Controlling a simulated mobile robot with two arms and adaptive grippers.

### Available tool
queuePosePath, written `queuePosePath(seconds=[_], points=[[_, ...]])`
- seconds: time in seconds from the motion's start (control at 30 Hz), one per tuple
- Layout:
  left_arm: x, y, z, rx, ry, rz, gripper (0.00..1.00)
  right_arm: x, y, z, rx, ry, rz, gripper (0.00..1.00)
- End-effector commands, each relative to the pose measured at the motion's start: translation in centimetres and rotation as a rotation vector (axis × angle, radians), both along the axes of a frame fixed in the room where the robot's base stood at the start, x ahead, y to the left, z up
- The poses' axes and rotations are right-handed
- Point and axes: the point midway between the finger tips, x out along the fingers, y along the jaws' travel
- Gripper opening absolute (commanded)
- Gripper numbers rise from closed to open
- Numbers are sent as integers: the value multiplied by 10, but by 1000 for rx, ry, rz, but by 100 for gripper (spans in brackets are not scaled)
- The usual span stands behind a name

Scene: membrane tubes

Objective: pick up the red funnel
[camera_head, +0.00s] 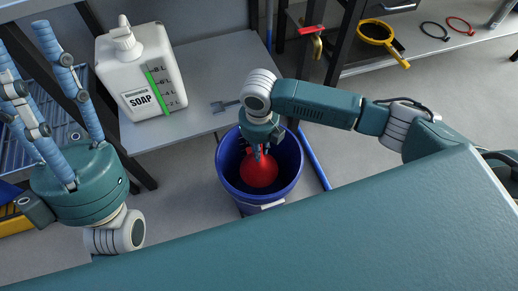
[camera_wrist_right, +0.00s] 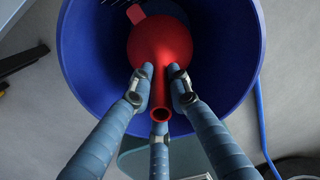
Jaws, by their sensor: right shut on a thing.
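The red funnel (camera_head: 259,172) is inside the blue bucket (camera_head: 229,190), its wide part lower down and its narrow spout pointing up. My right gripper (camera_head: 257,151) reaches down into the bucket and is shut on the funnel's spout. The right wrist view shows the blue fingers around the spout of the funnel (camera_wrist_right: 160,45); I cannot tell whether the funnel touches the bucket's bottom. My left gripper (camera_head: 48,88) is raised at the left, its fingers spread, open and empty, far from the funnel.
A white soap jug (camera_head: 125,75) stands on a grey shelf (camera_head: 215,75) behind the bucket. A blue pole (camera_head: 314,160) is right of the bucket. A yellow ring-shaped tool (camera_head: 376,34) and a red-handled valve (camera_head: 312,30) are at the upper right. Grey floor shows around the bucket.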

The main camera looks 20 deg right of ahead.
Motion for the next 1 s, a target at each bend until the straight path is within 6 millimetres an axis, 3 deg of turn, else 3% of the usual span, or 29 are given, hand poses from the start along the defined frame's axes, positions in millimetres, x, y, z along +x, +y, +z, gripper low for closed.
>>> queuePosePath(seconds=[0.03,1.0], points=[[0,0,10,0,0,0,40,0,0,10,0,0,0,0],[0,0,102,0,-1,0,40,0,0,101,0,0,0,0]])
